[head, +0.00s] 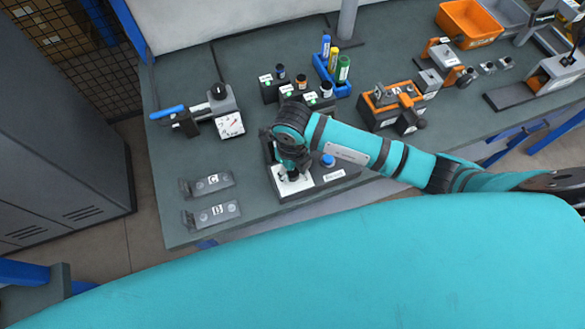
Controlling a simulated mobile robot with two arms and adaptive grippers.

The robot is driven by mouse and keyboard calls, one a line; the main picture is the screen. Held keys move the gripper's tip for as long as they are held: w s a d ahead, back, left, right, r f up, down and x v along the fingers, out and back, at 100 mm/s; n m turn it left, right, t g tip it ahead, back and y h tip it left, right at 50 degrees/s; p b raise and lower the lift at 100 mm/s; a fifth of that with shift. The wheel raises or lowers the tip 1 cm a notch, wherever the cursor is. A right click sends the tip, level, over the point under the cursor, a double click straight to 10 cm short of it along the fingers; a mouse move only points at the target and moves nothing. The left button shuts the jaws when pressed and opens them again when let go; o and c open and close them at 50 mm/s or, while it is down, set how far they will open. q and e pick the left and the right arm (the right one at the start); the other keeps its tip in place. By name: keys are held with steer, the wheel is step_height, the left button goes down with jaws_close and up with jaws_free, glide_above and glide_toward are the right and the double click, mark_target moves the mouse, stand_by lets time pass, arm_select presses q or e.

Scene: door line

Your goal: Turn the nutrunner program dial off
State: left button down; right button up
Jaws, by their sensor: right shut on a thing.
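The nutrunner control box (312,186) is a dark box near the front edge of the bench. It has a white dial plate (285,187) at its left, and a blue button (328,160) and a small white label on its right part. My right gripper (292,174) points down over the white plate and is shut on the program dial. The gripper covers the dial, so its pointer and setting cannot be read. My left gripper is not in view.
Two dark holders marked C (212,183) and B (213,214) lie left of the box. A dial gauge fixture (229,124) stands behind them. Small labelled blocks (270,91), a blue marker rack (332,86) and an orange fixture (392,104) stand behind my arm.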

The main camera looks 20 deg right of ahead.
steer(key=shift+c, duration=1.3)
steer(key=shift+w+f+n+b, duration=0.1)
steer(key=shift+f+n+b, duration=0.05)
steer(key=shift+n+b, duration=1.1)
steer(key=n+b, duration=0.3)
steer(key=b, duration=0.1)
steer(key=shift+n, duration=0.25)
steer(key=shift+n+b, duration=1.1)
steer(key=shift+b, duration=0.05)
steer(key=shift+r, duration=0.2)
steer(key=o, duration=1.1)
steer(key=shift+o, duration=0.2)
